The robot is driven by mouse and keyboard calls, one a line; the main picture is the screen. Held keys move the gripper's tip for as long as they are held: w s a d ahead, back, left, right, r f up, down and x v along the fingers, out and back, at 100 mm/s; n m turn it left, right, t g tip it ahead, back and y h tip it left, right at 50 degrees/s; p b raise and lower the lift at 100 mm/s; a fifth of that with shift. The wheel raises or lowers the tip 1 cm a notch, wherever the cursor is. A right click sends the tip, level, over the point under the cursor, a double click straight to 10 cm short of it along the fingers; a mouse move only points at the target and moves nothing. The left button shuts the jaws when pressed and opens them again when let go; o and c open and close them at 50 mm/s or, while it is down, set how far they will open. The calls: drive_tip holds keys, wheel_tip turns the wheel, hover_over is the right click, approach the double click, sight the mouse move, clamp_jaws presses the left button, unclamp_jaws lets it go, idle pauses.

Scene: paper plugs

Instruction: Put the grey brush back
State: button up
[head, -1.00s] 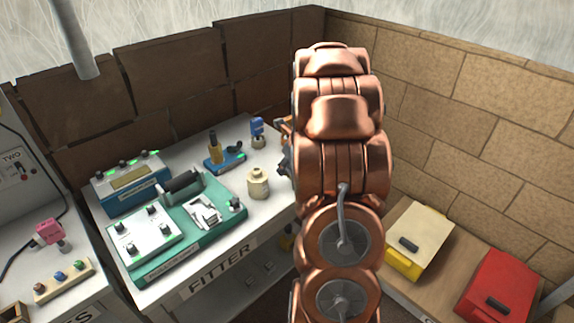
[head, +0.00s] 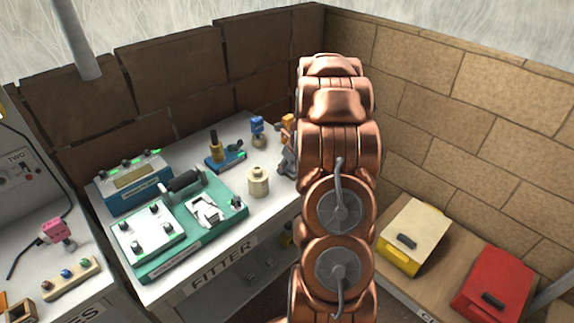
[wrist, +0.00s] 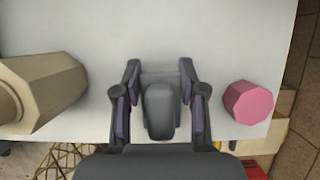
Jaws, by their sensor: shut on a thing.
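In the wrist view my gripper (wrist: 159,98) is shut on a dark grey rounded piece, which looks like the grey brush (wrist: 159,112), between its two fingers. The pale bench top lies beneath them. I cannot tell whether the brush touches the bench. In the head view my copper arm hides most of the gripper and the brush; a small grey part of the gripper (head: 287,162) shows at the arm's left edge, right of the beige jar. The place where the brush belongs cannot be made out.
A beige jar (wrist: 42,92) stands left of my gripper, also seen in the head view (head: 258,181). A pink piece (wrist: 248,102) is close on its right. The green device (head: 160,262), blue box (head: 130,185) and blue stand (head: 226,161) occupy the bench. Yellow (head: 402,263) and red (head: 495,288) boxes are at right.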

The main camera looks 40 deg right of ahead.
drive_tip(key=o, duration=1)
drive_tip(key=shift+f, duration=0.1)
